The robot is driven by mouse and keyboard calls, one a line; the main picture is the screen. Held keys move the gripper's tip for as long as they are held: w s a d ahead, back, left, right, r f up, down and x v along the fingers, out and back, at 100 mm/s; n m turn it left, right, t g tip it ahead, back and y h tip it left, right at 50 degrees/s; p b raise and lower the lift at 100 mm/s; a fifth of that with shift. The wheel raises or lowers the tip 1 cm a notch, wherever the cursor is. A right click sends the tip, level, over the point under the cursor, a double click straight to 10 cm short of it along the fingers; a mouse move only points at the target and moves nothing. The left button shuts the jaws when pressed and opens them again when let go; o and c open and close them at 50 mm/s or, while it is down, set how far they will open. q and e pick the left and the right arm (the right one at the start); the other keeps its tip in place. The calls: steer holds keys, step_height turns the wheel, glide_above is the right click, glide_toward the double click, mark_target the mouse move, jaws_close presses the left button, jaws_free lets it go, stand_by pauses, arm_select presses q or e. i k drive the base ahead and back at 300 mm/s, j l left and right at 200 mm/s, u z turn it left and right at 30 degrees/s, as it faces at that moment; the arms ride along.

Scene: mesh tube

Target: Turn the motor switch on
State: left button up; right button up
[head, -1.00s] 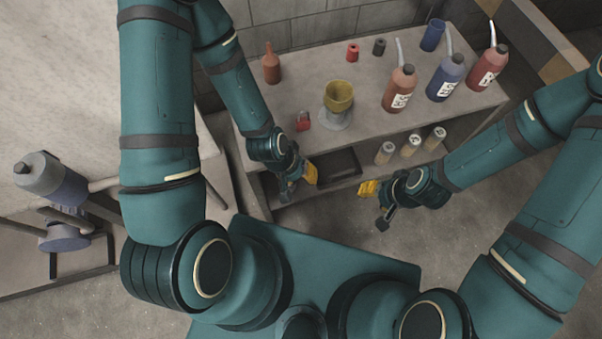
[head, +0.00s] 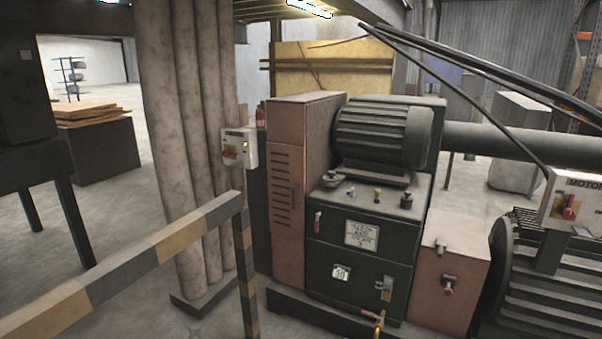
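A pale switch box (head: 586,193) with the lettering "MOTOR", cut off by the right edge of the head view, stands at the far right. On its front is a red switch (head: 569,207) over a yellow plate. I cannot tell from its position whether it is on or off. The box sits on a dark post in front of a dark ribbed motor (head: 540,295). Neither of my grippers is in view, so their distance from the switch does not show.
A dark machine cabinet (head: 362,260) with a ribbed motor (head: 380,137) on top stands in the middle. Another switch box (head: 240,148) is beside pale vertical pipes (head: 180,130). A striped barrier rail (head: 125,268) crosses the left foreground. Open floor lies behind it.

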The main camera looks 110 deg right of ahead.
mark_target(567, 213)
steer(key=z, duration=5.25)
steer(key=i+l+z, duration=0.1)
steer(key=i+l, duration=0.15)
steer(key=i, duration=0.25)
steer(key=i+l+z, duration=0.15)
steer(key=i, duration=0.35)
steer(key=l, duration=0.1)
